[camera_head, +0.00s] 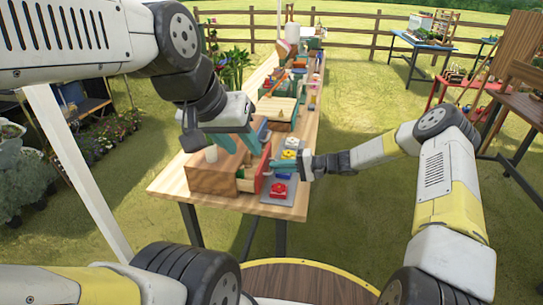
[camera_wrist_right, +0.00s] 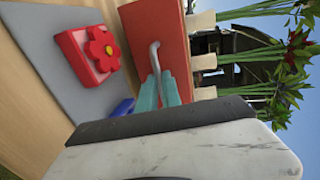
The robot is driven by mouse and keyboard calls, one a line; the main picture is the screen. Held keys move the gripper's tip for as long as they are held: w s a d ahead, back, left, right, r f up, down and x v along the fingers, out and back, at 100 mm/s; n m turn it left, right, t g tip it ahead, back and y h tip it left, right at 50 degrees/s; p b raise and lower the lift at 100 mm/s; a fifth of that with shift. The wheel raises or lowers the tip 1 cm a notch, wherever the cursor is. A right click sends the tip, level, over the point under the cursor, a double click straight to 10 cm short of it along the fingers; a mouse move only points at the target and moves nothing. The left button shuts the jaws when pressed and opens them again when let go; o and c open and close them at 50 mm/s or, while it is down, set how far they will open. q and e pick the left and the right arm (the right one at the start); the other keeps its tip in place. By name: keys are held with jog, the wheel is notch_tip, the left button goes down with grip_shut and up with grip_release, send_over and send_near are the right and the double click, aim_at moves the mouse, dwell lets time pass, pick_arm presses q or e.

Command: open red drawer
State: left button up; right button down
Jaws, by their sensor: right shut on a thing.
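A wooden box (camera_head: 210,178) stands at the near end of the long table. Its red drawer front (camera_head: 264,168) faces right and stands out from the box, with a strip of green and pale wood showing behind it. In the right wrist view the red front (camera_wrist_right: 152,28) carries a curved metal handle (camera_wrist_right: 154,55). My right gripper (camera_head: 283,163) is at the front, and its teal fingers (camera_wrist_right: 160,92) are shut on the handle. My left gripper (camera_head: 238,142) hangs over the top of the box, its teal fingers apart; whether they touch the box is unclear.
A grey mat (camera_head: 267,197) beside the drawer holds a red flower block (camera_head: 279,190), with blue and yellow pieces behind it. More objects fill the table behind.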

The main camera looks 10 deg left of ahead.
jog(key=v, duration=0.3)
jog(key=f+v, duration=0.1)
jog(key=v, duration=0.2)
jog(key=shift+d+f, duration=0.1)
jog(key=shift+d, duration=0.35)
jog(key=c, duration=1.5)
grip_release()
jog(key=shift+c, duration=0.2)
jog(key=v, duration=0.7)
jog(key=shift+d, duration=0.4)
